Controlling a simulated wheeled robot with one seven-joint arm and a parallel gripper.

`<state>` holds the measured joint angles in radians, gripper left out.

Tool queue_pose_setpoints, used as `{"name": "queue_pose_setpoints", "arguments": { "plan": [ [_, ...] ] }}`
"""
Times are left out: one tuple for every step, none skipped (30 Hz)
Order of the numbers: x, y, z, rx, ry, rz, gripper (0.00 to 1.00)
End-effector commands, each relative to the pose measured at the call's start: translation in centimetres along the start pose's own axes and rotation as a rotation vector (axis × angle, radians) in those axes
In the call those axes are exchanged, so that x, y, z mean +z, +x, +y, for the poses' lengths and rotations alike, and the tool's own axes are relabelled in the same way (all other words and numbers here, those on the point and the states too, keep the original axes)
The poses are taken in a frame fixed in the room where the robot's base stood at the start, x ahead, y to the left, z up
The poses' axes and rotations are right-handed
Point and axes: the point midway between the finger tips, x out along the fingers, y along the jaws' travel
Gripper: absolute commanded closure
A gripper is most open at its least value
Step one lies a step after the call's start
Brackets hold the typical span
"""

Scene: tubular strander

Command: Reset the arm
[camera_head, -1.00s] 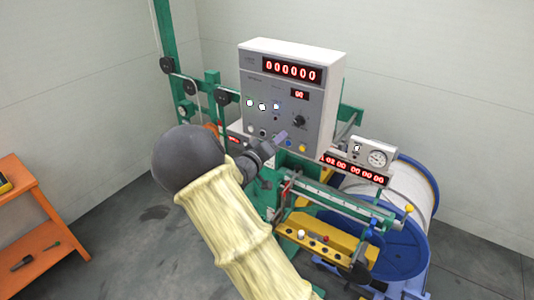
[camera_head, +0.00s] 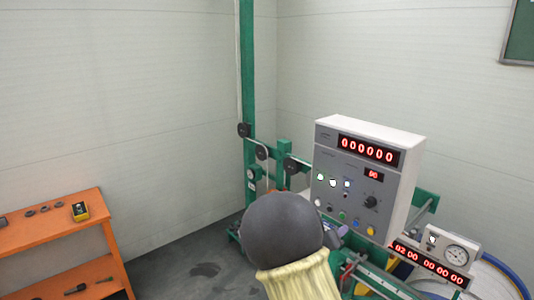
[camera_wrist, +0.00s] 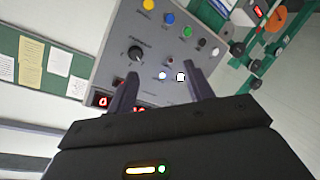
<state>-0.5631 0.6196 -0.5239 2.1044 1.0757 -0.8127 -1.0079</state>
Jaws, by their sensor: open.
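My arm, with a dark grey ball-shaped joint and a pale yellow sleeve, stands in front of the machine in the head view. My gripper (camera_wrist: 160,92) shows in the wrist view with its two dark fingers apart and nothing between them. The fingers point at the grey control box (camera_wrist: 112,62), which looks tilted there. In the head view the same control box (camera_head: 325,165) stands upright to the right of my arm, with a red display (camera_head: 368,149) of zeros. My gripper is mostly hidden behind the dark joint in the head view.
An orange shelf (camera_head: 50,230) with small tools stands at the left. A green post (camera_head: 247,80) and frame rise behind my arm. Floor between shelf and machine is clear.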

Motion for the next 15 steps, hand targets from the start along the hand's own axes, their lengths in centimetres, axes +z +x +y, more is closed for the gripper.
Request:
{"name": "queue_pose_setpoints", "arguments": {
  "plan": [
    [0.9,-0.2,-0.3,-0.088,0.044,-0.029,0.48],
    [1.4,-0.6,-0.8,-0.148,0.071,-0.047,0.48],
    [2.1,-1.2,-1.4,-0.232,0.105,-0.075,0.48],
    [2.7,-1.9,-1.8,-0.293,0.129,-0.099,0.48],
    [3.2,-2.6,-2.2,-0.353,0.151,-0.122,0.48],
    [3.9,-3.7,-2.7,-0.429,0.176,-0.158,0.48],
    [4.5,-4.7,-2.9,-0.483,0.193,-0.185,0.48],
    [5.0,-5.7,-3.1,-0.536,0.206,-0.214,0.48],
    [5.9,-7.1,-3.3,-0.601,0.221,-0.256,0.48],
    [6.5,-8.2,-3.3,-0.646,0.228,-0.289,0.48],
    [7.2,-9.4,-3.3,-0.689,0.233,-0.322,0.48],
    [8.2,-11.0,-3.1,-0.740,0.234,-0.369,0.48],
    [9.0,-12.2,-3.0,-0.774,0.232,-0.408,0.48],
    [9.8,-13.5,-2.7,-0.804,0.226,-0.444,0.48],
    [11.0,-15.1,-2.2,-0.838,0.215,-0.496,0.48]
  ]
}}
